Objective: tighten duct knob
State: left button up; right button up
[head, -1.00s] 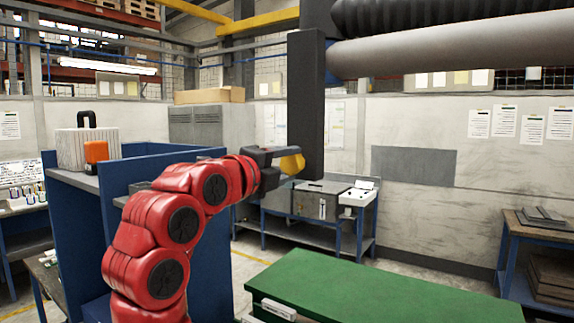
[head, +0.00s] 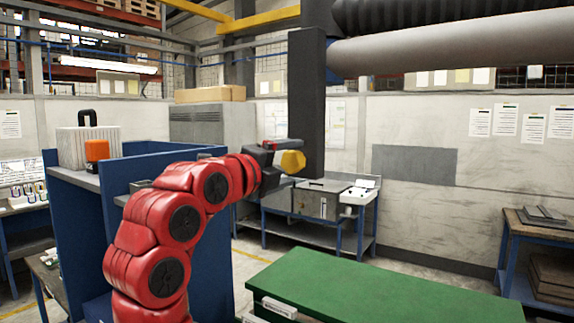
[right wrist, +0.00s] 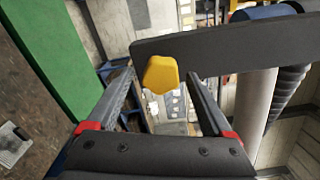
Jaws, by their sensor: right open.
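The yellow knob (head: 293,161) sits on the side of the dark upright duct arm (head: 307,90) in the head view. It also shows in the right wrist view (right wrist: 160,75), with the dark duct bar (right wrist: 225,42) behind it. My right gripper (head: 281,156), on the red arm, is at the knob. In the right wrist view its two fingers stand apart on either side of the knob, with visible gaps to both. I cannot tell how far the knob reaches between the fingertips. My left gripper is not in view.
A green-topped table (head: 370,288) stands in front at the lower right. A blue cabinet (head: 90,225) is behind the red arm. Large round pipes (head: 460,45) run overhead at the upper right. A blue workbench (head: 330,228) stands behind the knob.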

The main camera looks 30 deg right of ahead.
jog(key=shift+a, duration=0.1)
jog(key=shift+s+a+f, duration=0.1)
jog(key=shift+a, duration=0.2)
jog(key=b+v, duration=0.5)
jog(key=v, duration=1.1)
jog(key=shift+s+a+b, duration=0.2)
jog(key=shift+a+b, duration=0.05)
jog(key=shift+b, duration=0.1)
jog(key=shift+w, duration=0.1)
